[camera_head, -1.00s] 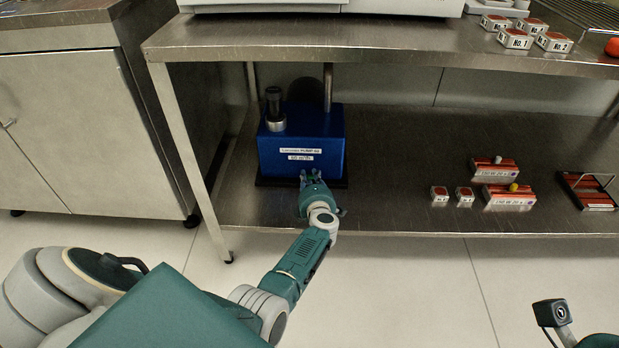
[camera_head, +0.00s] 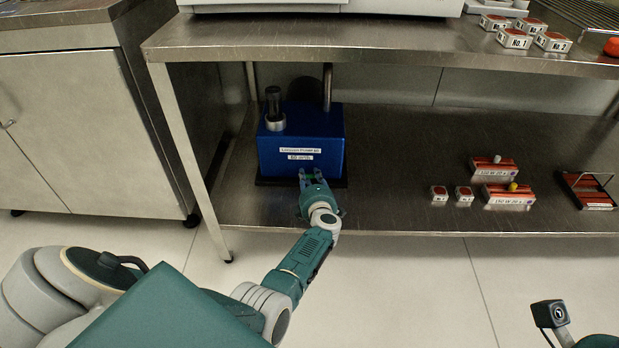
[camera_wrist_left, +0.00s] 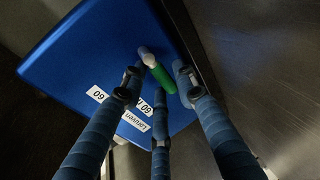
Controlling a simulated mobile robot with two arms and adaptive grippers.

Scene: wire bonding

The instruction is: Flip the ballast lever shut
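The blue pump (camera_head: 318,135) with white labels stands on the lower shelf of the steel table. In the left wrist view, the pump's blue face (camera_wrist_left: 95,50) fills the upper left. A small green lever with a white tip (camera_wrist_left: 158,72), apparently the ballast lever, sticks out by the pump's edge; the head view does not show it clearly. My left gripper (camera_head: 309,174) is at the pump's lower front. In the wrist view its fingers (camera_wrist_left: 160,88) are spread apart, with the lever between or just beyond them. Contact cannot be told. My right gripper is out of view.
The steel upper shelf (camera_head: 400,45) overhangs the pump. A table leg (camera_head: 185,150) stands to the pump's left. Shelf between is clear.

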